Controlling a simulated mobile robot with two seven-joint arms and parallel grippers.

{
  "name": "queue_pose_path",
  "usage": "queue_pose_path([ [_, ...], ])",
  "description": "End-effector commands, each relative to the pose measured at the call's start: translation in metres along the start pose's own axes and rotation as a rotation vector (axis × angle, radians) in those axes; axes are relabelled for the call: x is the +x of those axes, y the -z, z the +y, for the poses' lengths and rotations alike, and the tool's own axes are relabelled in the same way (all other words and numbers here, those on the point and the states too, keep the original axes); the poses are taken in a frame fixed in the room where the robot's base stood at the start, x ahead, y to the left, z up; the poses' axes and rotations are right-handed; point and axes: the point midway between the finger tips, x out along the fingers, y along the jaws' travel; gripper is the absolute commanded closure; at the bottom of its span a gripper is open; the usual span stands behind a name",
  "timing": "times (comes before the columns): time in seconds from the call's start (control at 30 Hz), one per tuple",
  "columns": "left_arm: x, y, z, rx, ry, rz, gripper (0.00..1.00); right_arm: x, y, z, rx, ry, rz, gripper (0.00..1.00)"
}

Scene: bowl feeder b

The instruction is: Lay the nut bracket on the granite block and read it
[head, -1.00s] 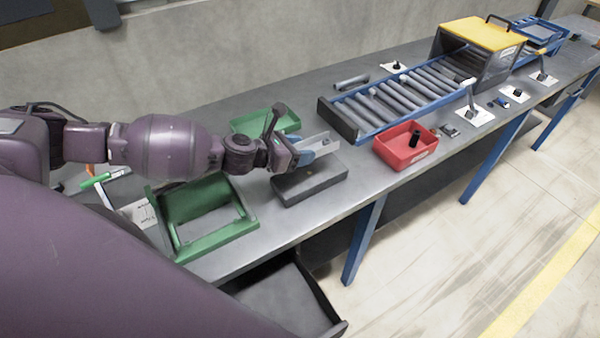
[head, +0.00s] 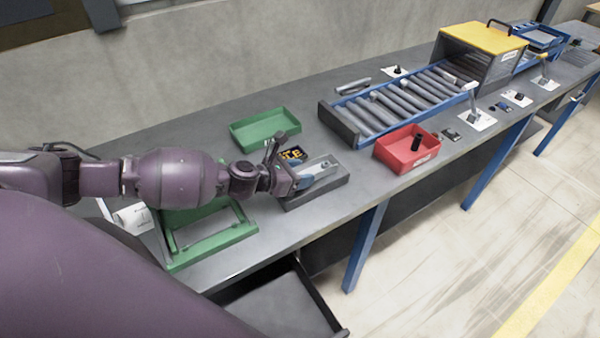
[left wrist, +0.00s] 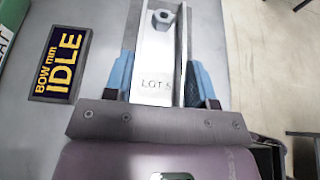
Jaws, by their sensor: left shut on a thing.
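The nut bracket (head: 325,166) is a pale metal channel with a nut on its floor. In the left wrist view the bracket (left wrist: 155,62) shows the marking "LOT 5", its last part cut off by a finger. My left gripper (head: 305,180) is shut on it, with blue fingers (left wrist: 158,82) along both sides. The dark granite block (head: 330,188) lies directly under the bracket in the head view; I cannot tell whether they touch. A small display (head: 293,154) behind the block reads "BOW mm IDLE" in the left wrist view (left wrist: 60,63). My right gripper is not in view.
A green tray (head: 240,143) lies behind the gripper, and a green frame (head: 245,230) stands near the front edge. A red bin (head: 420,159) holding a dark part and a roller conveyor (head: 345,118) are to the right. The bench between block and bin is clear.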

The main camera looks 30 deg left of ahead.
Motion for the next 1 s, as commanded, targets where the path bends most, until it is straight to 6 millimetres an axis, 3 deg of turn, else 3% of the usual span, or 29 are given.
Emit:
queue_pose_path([
  [0.07,0.001,0.002,0.000,-0.001,0.000,0.000,0.75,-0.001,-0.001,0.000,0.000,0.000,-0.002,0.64],
  [0.1,0.001,0.002,0.000,0.000,0.001,0.000,0.46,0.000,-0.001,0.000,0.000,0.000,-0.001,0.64],
  [0.27,0.001,0.002,0.000,0.000,0.000,0.000,0.24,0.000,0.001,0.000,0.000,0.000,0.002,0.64],
  [0.63,-0.003,0.000,0.000,-0.001,0.000,0.001,0.24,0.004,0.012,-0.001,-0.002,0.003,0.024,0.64],
  [1.0,-0.064,0.000,0.000,0.000,0.000,0.003,0.24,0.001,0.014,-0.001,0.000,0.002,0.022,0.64],
])
